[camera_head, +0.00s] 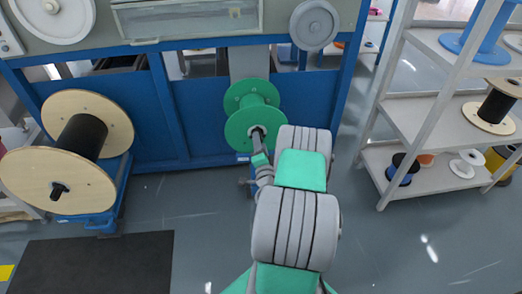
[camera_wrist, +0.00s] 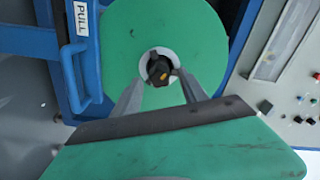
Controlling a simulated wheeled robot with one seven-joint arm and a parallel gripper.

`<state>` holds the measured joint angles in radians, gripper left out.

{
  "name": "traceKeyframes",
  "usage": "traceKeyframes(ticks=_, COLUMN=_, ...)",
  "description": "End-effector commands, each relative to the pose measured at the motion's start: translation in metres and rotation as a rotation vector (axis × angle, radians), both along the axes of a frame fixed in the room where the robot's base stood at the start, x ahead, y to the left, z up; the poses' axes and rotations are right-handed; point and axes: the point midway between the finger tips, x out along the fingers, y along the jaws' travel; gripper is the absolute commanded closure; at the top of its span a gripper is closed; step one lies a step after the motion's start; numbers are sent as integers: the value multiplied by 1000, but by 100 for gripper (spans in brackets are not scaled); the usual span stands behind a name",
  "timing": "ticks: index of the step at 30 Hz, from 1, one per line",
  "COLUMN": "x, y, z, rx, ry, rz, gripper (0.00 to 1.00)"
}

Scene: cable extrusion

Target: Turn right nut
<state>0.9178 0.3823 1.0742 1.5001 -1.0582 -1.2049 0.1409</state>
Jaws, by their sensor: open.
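A dark nut (camera_wrist: 158,69) sits at the hub of a green spool (camera_wrist: 185,25), inside a light grey ring. The green spool (camera_head: 248,106) is mounted on the front of the blue machine in the head view. My gripper (camera_wrist: 160,84) is open, with its two grey fingers pointing at the hub from below in the wrist view, one on each side of the nut. I cannot tell whether the fingers touch it. In the head view my gripper (camera_head: 257,140) is at the spool's near face, and my arm hides part of the spool's right side.
The blue machine (camera_head: 205,110) spans the back. A wooden spool with black cable (camera_head: 85,135) stands at left, above a dark mat (camera_head: 95,265). A grey shelf (camera_head: 420,110) with several spools is at right. A blue handle marked PULL (camera_wrist: 72,75) is left of the spool.

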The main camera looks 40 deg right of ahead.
Motion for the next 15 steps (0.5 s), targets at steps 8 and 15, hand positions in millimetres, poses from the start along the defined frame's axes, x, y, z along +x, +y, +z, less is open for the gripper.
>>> traceKeyframes(ticks=8, x=-40, y=26, z=-1, rx=1, ry=-2, rz=-2, gripper=50)
traceKeyframes(ticks=15, x=-54, y=37, z=0, rx=0, ry=-1, rz=0, gripper=50)
